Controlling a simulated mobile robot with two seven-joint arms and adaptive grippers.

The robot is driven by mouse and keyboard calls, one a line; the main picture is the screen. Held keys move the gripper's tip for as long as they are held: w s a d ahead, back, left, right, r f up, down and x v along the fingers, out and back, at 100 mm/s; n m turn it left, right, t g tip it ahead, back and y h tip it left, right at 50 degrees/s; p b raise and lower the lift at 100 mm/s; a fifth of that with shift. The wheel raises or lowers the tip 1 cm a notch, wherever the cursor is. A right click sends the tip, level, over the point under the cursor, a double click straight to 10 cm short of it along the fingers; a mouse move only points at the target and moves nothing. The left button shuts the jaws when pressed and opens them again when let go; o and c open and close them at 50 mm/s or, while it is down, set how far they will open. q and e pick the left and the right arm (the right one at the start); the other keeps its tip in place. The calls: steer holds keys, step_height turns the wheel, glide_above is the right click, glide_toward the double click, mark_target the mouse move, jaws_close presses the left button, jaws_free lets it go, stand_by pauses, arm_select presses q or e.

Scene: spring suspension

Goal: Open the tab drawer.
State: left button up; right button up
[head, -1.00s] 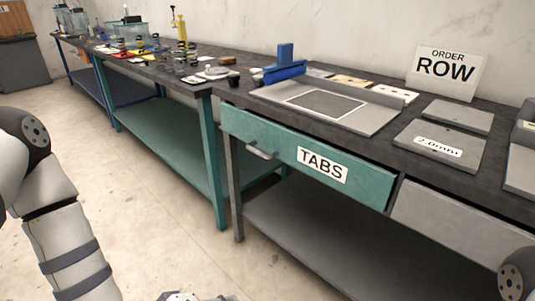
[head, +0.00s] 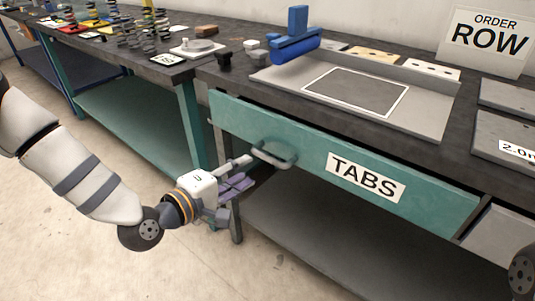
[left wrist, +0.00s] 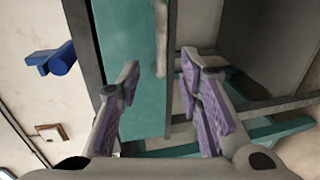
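The tab drawer (head: 308,150) has a teal front with a white TABS label (head: 366,177) and looks shut under the bench top. Its grey bar handle (head: 274,154) is near the left end of the front. My left gripper (head: 243,174) is beside the handle, at its left in the head view. In the left wrist view my left gripper (left wrist: 158,85) is open, with purple pads and nothing between them. The handle (left wrist: 161,40) shows ahead, roughly in line with the gap. Whether a finger touches the handle I cannot tell. My right gripper is out of view.
A blue tool (head: 295,42) and a grey plate with a framed dark panel (head: 430,115) are on the bench top. A lower shelf (head: 300,240) lies under the drawer. A teal bench (head: 187,115) stands at the left. The floor (head: 60,240) in front is clear.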

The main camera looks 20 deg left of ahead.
mark_target(266, 159)
arm_select(q)
steer(key=b+x, duration=0.1)
steer(key=x, duration=0.8)
steer(key=shift+w+d+f, duration=0.15)
steer(key=shift+w, duration=0.15)
steer(key=shift+c, duration=0.3)
jaws_close()
